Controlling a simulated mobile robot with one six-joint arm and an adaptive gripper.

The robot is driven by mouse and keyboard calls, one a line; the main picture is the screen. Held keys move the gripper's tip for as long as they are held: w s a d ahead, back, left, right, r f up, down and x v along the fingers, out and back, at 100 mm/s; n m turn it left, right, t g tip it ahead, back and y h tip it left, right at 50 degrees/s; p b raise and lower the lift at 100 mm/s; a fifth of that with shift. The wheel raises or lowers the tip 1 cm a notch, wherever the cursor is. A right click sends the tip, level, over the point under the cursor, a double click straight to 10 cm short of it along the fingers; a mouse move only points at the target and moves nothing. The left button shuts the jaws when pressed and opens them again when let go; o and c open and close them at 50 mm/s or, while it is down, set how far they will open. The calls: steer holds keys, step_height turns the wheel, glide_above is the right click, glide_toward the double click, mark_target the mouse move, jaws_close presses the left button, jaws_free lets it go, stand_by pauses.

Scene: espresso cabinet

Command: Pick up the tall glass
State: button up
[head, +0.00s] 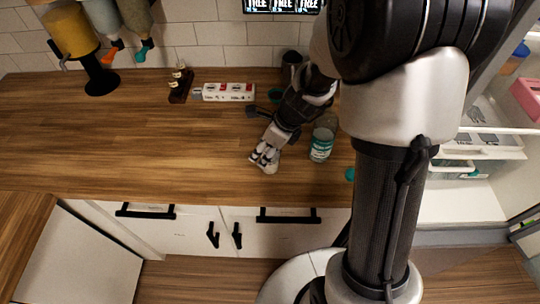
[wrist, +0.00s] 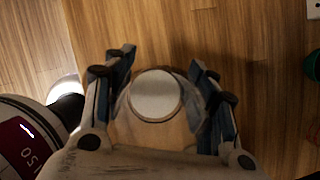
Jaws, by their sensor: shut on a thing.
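In the wrist view, a clear round glass (wrist: 156,95) with a pale disc in it sits between my two fingers. I take it to be the tall glass, seen end-on. My gripper (wrist: 158,88) is shut on it, one finger on each side. In the head view, my gripper (head: 264,160) is low over the front part of the wooden counter. The glass is hard to make out there, and I cannot tell whether it touches the counter.
A clear jar with a teal label (head: 321,145) stands to the right of my gripper. A white power strip (head: 228,92), a small dark rack (head: 181,85) and a dark cup (head: 292,66) are at the back.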

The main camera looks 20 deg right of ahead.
steer(key=shift+c, duration=1.4)
steer(key=shift+r, duration=0.15)
